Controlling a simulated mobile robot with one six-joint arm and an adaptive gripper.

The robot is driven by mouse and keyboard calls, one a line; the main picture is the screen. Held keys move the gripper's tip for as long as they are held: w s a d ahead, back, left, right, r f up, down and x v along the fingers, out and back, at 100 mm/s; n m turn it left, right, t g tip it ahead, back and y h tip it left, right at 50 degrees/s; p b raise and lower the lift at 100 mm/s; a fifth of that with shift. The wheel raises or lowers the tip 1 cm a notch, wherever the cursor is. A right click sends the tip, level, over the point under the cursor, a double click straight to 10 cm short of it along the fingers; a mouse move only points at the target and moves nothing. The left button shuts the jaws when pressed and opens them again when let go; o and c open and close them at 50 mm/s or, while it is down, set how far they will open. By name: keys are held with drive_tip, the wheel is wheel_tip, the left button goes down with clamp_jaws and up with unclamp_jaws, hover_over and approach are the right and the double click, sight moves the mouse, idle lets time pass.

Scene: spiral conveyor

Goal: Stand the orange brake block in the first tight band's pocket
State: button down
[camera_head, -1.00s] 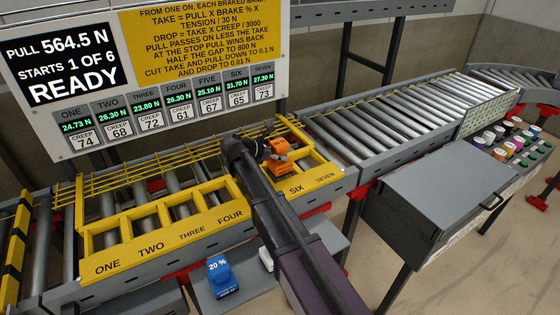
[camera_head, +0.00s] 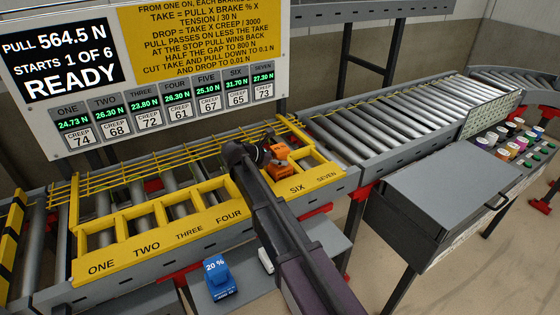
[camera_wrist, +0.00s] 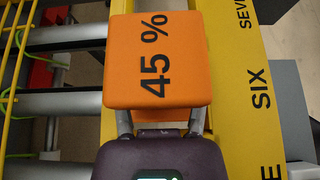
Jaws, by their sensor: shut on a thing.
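The orange brake block (camera_head: 278,158), marked "45 %", is held in my gripper (camera_head: 262,152) above the yellow pocket frame (camera_head: 165,250), near the label SIX. In the wrist view the block (camera_wrist: 155,60) shows its labelled face, and the two fingers of my gripper (camera_wrist: 160,118) reach up to it from below. The fingertips are hidden by the block. My arm covers the fifth pocket's label. Pockets ONE to FOUR look empty. The board (camera_head: 150,75) reads PULL 564.5 N, READY, with tensions 24.73, 26.30, 23.80, 26.30, 25.10, 31.70 and 27.30 N for ONE to SEVEN.
A blue block (camera_head: 220,280) marked "20 %" stands on a grey shelf below the conveyor, with a white object (camera_head: 266,260) beside it. Yellow rails (camera_head: 150,170) run behind the pockets. A grey box (camera_head: 450,190) and a rack of coloured spools (camera_head: 515,140) are at the right.

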drive_tip(key=shift+f, duration=0.1)
drive_tip(key=shift+c, duration=0.8)
unclamp_jaws()
drive_tip(key=shift+s+a+r+p, duration=0.3)
drive_tip(key=shift+a+r, duration=0.05)
drive_tip(key=shift+r, duration=0.15)
drive_tip(key=p+v, duration=0.5)
drive_tip(key=v, duration=0.6)
